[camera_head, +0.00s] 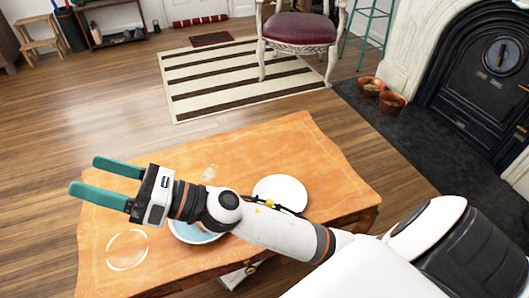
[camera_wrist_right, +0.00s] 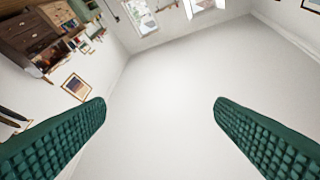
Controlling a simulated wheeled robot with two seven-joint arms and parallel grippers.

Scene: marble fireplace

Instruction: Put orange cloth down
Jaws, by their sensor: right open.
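I see no orange cloth in either view. My right gripper (camera_head: 85,175) is open and empty above the left part of the orange wooden table (camera_head: 240,150). Its two green fingers point left in the head view. In the right wrist view the fingers (camera_wrist_right: 160,102) stand wide apart with nothing between them, against a white ceiling and walls. My right arm crosses over the table and hides part of it. My left gripper is not in view.
A white plate (camera_head: 281,190) and a light-blue dish (camera_head: 192,234), partly hidden by my arm, are on the table. A pale ring (camera_head: 127,250) shows at its left. A chair (camera_head: 299,30), copper pots (camera_head: 392,103) and a black fireplace (camera_head: 488,70) stand beyond.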

